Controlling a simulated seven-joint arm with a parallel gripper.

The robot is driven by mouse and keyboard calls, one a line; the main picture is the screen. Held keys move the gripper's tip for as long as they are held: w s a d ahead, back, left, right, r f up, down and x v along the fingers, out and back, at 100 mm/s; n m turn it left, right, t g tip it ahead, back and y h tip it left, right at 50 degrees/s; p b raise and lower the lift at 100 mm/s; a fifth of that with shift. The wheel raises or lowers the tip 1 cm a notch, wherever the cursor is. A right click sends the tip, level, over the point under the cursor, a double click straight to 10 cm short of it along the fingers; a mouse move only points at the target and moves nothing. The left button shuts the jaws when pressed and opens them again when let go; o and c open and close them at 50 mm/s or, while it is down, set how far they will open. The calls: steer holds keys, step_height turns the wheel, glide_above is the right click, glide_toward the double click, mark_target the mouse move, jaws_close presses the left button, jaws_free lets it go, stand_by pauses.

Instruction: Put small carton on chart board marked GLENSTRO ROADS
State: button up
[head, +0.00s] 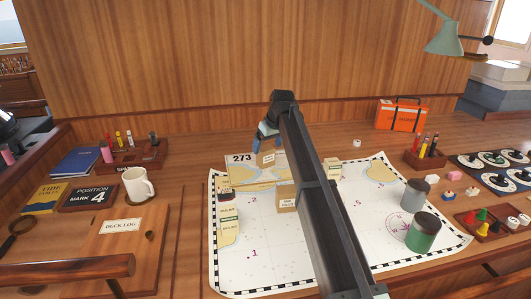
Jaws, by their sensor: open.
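A small tan carton (287,199) with a pale label stands on the big white chart, partly hidden by my arm. Another small tan box (267,159) stands on or at a flat board (243,175) printed "273", with pale tan and white map areas. I cannot read the name GLENSTRO ROADS on any board. My gripper (265,141) is open, at the far side of the chart above and behind the "273" board. My arm hides part of it, and I see nothing held in it.
A mug (137,184) and deck log (121,226) are left. An orange case (401,115) is at the back. Bare chart (270,250) lies in front.

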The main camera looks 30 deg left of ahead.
steer(key=v, duration=0.5)
steer(key=shift+d+r, duration=0.15)
steer(key=shift+r, duration=0.2)
